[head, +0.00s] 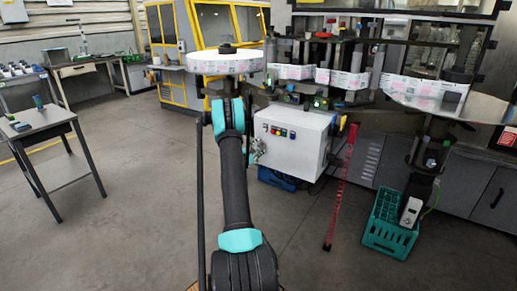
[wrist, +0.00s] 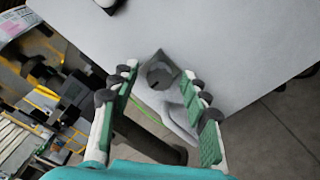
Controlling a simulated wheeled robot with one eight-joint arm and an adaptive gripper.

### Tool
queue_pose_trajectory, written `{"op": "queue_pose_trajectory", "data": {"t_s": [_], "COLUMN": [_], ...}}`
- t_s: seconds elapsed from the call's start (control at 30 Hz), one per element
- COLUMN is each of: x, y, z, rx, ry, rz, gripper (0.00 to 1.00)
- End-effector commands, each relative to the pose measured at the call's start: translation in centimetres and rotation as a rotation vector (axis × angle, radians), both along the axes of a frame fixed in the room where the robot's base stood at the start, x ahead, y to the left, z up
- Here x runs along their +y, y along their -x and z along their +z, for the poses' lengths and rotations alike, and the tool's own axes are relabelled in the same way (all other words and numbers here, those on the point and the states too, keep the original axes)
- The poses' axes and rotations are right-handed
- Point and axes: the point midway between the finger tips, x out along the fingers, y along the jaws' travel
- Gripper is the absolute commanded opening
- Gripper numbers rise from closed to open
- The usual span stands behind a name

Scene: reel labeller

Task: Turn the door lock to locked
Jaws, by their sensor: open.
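The door lock (wrist: 160,73) is a dark grey round knob on a grey plate, on a pale flat panel in the wrist view. My gripper (wrist: 161,82) is open, with green-padded fingers to the left and right of the knob in the picture. I cannot tell whether either finger touches it. In the head view my gripper (head: 259,149) is at the left side of the white control cabinet (head: 298,150). The lock cannot be made out in the head view. Its exact turn position is unclear.
Coloured buttons (head: 282,132) are on the cabinet front. A red slotted post (head: 340,195) and a teal crate (head: 390,222) stand to its right. A blue crate (head: 276,179) is under the cabinet. A small table (head: 50,132) stands left, with open floor between.

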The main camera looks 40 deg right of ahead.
Motion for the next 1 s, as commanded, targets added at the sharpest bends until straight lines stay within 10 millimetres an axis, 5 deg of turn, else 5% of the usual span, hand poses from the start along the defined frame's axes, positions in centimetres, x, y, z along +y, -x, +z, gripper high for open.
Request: {"op": "queue_pose_trajectory", "data": {"t_s": [0.5,1.0], "x": [6.4,6.8], "y": [2.5,2.8], "z": [0.0,0.0], "rx": [0.0,0.0], "ry": [0.0,0.0], "rz": [0.002,0.001], "gripper": [0.46,0.46]}}
